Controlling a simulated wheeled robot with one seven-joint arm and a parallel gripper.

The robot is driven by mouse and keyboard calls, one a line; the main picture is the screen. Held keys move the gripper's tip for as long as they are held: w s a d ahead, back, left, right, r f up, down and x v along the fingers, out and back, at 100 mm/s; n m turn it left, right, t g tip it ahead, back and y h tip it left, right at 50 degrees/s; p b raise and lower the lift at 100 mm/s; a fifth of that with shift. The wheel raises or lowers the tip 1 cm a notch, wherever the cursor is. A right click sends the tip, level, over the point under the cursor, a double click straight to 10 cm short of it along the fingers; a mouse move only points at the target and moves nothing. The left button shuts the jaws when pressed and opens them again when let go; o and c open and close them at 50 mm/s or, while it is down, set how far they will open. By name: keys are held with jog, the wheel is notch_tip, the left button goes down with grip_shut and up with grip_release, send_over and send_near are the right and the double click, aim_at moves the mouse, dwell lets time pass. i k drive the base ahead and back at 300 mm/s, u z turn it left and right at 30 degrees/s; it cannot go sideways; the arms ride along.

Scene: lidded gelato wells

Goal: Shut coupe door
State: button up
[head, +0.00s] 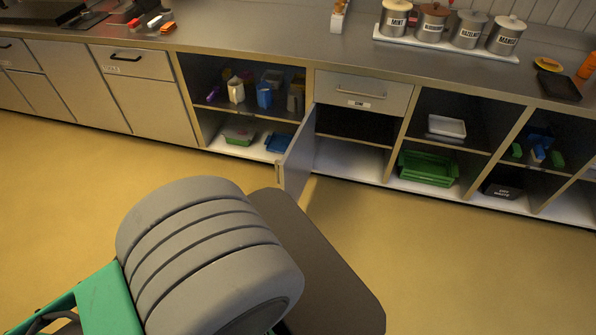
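A grey cabinet door (296,153) stands open in the head view. It swings out toward me from the left edge of its compartment, below a closed drawer (362,92) with a bar handle and a small label. The open compartment (353,127) behind it has a dark shelf and a pale bottom, and looks empty. I take this door as the coupe door, but its lettering is not readable. My gripper is not in view; a large ribbed grey part of my own body fills the lower middle and hides the floor there.
Open shelves on the left hold jugs and trays, including a blue jug (264,95). Shelves on the right hold a green crate (427,168) and a white tub (446,126). Labelled canisters (433,22) stand on the counter (270,45). The yellow floor (450,260) is clear at right.

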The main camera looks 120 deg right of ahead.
aim_at(296, 166)
jog(key=z, duration=1.7)
jog(key=i, duration=1.3)
jog(key=z, duration=2.75)
jog(key=i, duration=0.3)
jog(key=u, duration=0.8)
